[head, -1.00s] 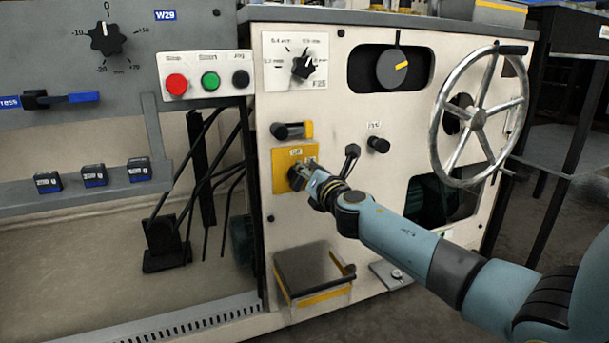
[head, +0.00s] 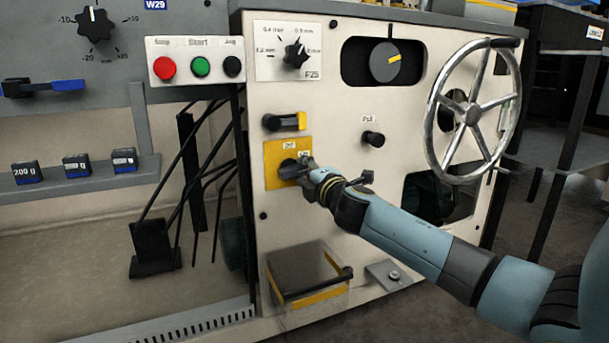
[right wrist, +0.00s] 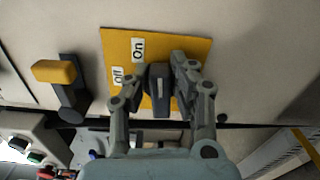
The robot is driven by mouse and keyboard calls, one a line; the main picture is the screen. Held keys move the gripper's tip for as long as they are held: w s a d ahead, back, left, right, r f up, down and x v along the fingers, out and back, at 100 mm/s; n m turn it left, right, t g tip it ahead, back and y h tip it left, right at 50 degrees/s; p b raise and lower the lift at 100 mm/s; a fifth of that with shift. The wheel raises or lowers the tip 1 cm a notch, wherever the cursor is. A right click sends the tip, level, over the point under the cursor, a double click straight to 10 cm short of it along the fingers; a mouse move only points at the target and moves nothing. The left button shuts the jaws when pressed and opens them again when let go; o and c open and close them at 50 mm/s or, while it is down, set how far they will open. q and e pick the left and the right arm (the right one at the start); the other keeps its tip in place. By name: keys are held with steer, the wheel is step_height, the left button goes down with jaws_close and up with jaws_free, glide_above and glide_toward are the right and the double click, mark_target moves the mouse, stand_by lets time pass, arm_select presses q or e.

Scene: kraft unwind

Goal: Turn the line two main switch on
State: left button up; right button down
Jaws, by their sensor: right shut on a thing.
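The main switch is a black knob (head: 287,170) on a yellow plate (head: 273,178) on the cream machine front, with small Off and On labels. In the right wrist view the knob (right wrist: 159,80) sits between both fingers of my right gripper (right wrist: 157,88), which is shut on it. The gripper (head: 299,167) partly covers the knob in the head view. The white line on the knob runs upright in the wrist view, nearer the direction of the On label (right wrist: 138,48) than of the Off label (right wrist: 118,77). My left gripper is not in view.
A black lever with a yellow part (head: 285,121) is just above the plate. A black knob (head: 373,139) and a large handwheel (head: 472,115) are to the right. Red, green and black buttons (head: 200,67) are at upper left. A box (head: 307,275) juts out below.

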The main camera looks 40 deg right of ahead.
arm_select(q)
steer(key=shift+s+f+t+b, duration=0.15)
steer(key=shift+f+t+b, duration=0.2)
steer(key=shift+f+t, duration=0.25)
arm_select(e)
steer(key=shift+f+m, duration=0.35)
steer(key=shift+m, duration=0.45)
steer(key=c, duration=1.2)
jaws_free()
steer(key=shift+o, duration=0.2)
steer(key=shift+r, duration=0.1)
steer(key=shift+s, duration=0.1)
steer(key=v, duration=1.2)
